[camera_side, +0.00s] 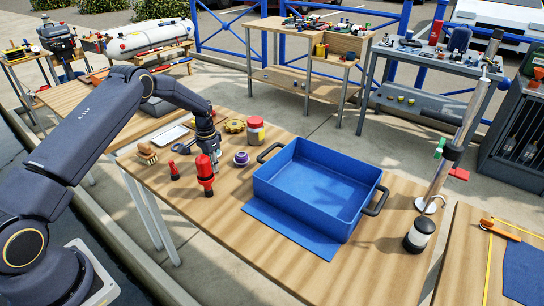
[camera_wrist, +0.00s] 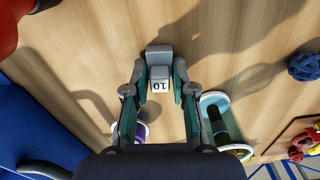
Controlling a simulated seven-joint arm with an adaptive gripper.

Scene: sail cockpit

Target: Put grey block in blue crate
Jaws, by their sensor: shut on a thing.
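The grey block (camera_wrist: 160,72), marked "10", sits between the fingertips of my gripper (camera_wrist: 161,83) in the wrist view, with a finger against each side. In the side view my gripper (camera_side: 208,143) points down over the wooden table, behind a red bottle and left of the crate. The block is hard to make out there, so its height above the table cannot be told. The blue crate (camera_side: 297,203) stands on the table to the right, with black handles and no contents visible. Part of the crate (camera_wrist: 30,125) shows at the left of the wrist view.
Near my gripper stand the red bottle (camera_side: 205,177), a purple-topped item (camera_side: 241,159) and a red-lidded jar (camera_side: 255,131). A yellow round part (camera_side: 234,126) lies behind. A brush (camera_side: 147,153) lies left. A metal post (camera_side: 440,165) rises right of the crate.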

